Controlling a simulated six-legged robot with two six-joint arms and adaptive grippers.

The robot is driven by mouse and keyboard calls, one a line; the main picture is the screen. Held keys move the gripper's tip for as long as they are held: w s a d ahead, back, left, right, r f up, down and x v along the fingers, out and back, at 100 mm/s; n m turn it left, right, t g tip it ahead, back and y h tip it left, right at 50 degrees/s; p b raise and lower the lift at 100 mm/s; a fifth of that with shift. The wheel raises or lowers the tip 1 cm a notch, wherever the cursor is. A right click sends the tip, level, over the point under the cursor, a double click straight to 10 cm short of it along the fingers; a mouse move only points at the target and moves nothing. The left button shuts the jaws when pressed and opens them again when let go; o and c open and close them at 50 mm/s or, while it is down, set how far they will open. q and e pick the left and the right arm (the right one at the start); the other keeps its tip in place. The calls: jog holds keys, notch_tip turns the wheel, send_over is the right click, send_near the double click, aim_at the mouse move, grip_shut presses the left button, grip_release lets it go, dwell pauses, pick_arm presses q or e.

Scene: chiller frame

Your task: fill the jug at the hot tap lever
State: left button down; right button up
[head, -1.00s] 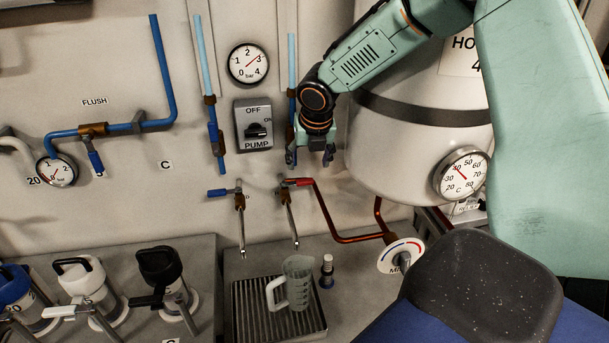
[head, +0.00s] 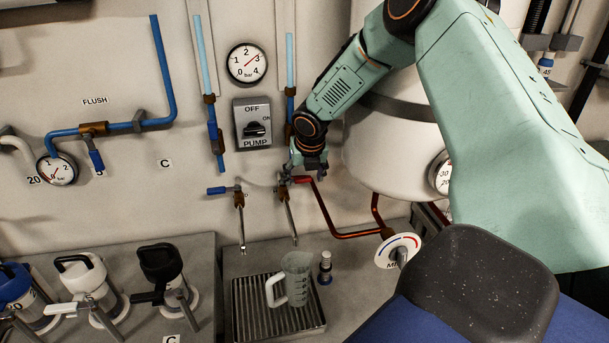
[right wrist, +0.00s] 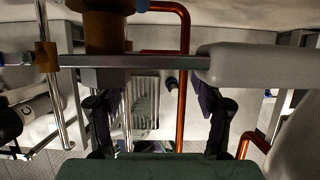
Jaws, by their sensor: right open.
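The clear grey jug (head: 297,279) stands upright on the drip tray (head: 248,304), below the hot tap's spout (head: 291,222). The hot tap's red lever (head: 304,180) points right from the tap body. My right gripper (head: 308,172) is open at this lever, and its fingers partly overlap it in the head view. In the right wrist view its fingers (right wrist: 160,112) stand apart, with a grey bar (right wrist: 165,61) with a thick pale end crossing ahead of them. I cannot tell whether that bar is the lever. My left gripper is out of view.
The cold tap's blue lever (head: 217,190) is just left. A red pipe (head: 324,219) runs down to the mixer dial (head: 398,250). The white tank (head: 392,145) is close on the right. A small bottle (head: 325,267) stands beside the jug. The pump switch (head: 253,124) is above left.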

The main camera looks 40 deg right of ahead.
jog(key=shift+d, duration=0.1)
jog(key=shift+f, duration=0.1)
jog(key=shift+c, duration=0.4)
jog(key=shift+w+d+f, duration=0.1)
jog(key=shift+w, duration=0.05)
jog(key=shift+c, duration=0.9)
jog(key=shift+a, duration=0.25)
jog(key=c, duration=0.4)
jog(key=shift+d, duration=0.15)
jog(key=c, duration=0.3)
grip_shut()
